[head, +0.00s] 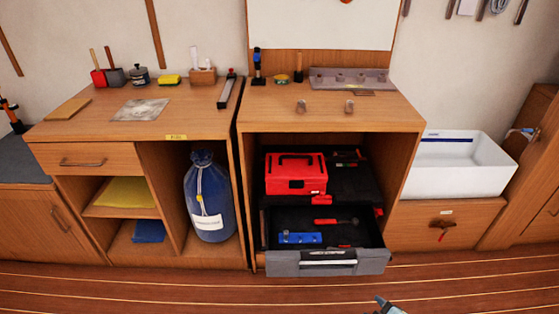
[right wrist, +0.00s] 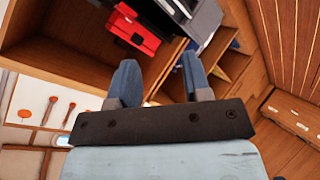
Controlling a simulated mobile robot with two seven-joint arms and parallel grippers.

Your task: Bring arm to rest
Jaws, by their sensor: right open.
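My right gripper (right wrist: 160,78) shows in the right wrist view with its two blue-grey fingers apart and nothing between them. Beyond the fingers in that view are the red toolbox (right wrist: 133,30) and the grey drawer (right wrist: 197,25), both apart from the gripper. In the head view only a small grey-blue tip of my arm (head: 388,306) shows at the bottom edge, in front of the open drawer (head: 325,263). My left gripper is not in either view.
The open drawer juts out from the cabinet with tools inside; the red toolbox (head: 296,175) sits behind it. A blue bag (head: 208,205) stands in the left cabinet. A white basin (head: 455,165) is at the right. The floor (head: 150,290) in front is clear.

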